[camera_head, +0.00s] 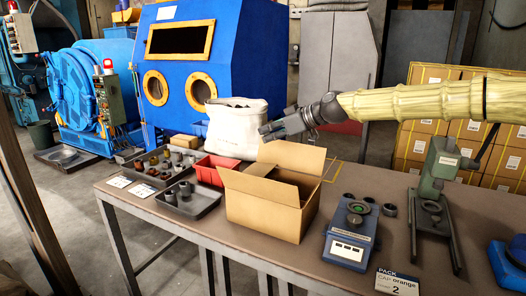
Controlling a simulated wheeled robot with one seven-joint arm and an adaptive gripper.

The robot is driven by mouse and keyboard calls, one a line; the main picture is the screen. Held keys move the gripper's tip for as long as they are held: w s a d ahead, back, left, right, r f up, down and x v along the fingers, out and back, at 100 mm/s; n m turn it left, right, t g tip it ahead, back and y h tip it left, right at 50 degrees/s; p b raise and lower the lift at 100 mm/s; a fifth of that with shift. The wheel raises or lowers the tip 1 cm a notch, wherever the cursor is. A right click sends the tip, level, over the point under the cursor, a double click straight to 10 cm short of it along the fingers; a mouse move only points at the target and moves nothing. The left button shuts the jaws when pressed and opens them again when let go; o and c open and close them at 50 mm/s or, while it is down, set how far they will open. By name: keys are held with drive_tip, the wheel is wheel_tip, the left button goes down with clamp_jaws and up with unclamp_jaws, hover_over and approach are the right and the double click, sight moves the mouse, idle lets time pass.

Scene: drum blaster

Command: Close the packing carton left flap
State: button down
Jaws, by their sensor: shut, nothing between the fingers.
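The brown packing carton (262,217) stands on the table in the middle of the view, with its dark inside partly visible. One broad flap stands raised at its far side (292,157). Another flap slants up and outward along the near left side (252,187). A smaller panel at the left end (258,170) lies low across the opening; I cannot tell how far it is folded. My gripper (266,132) is shut and empty. It appears above and behind the carton, pointing left, in front of the white sack, apart from the flaps.
A white sack (236,128) and a red bin (214,170) stand behind and left of the carton. A grey tray (188,203) with dark parts lies left. A blue scale (349,240) and a green press (436,180) stand right. A blue blasting cabinet (215,60) is behind.

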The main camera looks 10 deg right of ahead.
drive_tip(key=r+p, duration=0.1)
drive_tip(key=p, duration=0.2)
drive_tip(key=shift+a+r+h, duration=0.1)
drive_tip(key=shift+r+h, duration=0.05)
drive_tip(key=shift+h, duration=0.15)
drive_tip(key=g+h+p, duration=0.3)
drive_tip(key=h+p, duration=0.1)
drive_tip(key=p, duration=1.9)
hover_over(254, 173)
drive_tip(key=s+d, duration=0.2)
drive_tip(key=f, duration=0.8)
drive_tip(key=shift+w+a+f, duration=0.15)
drive_tip(key=shift+w, duration=0.05)
drive_tip(key=shift+s+d+f+p, duration=0.1)
drive_tip(key=shift+f+p, duration=0.25)
drive_tip(key=shift+f, duration=0.15)
drive_tip(key=shift+s+d+f+p, duration=0.1)
drive_tip(key=shift+f+p, duration=0.2)
drive_tip(key=shift+f, duration=0.15)
drive_tip(key=shift+d+f+p, duration=0.15)
drive_tip(key=shift+f+p, duration=0.2)
drive_tip(key=shift+f, duration=0.6)
drive_tip(key=shift+f, duration=0.15)
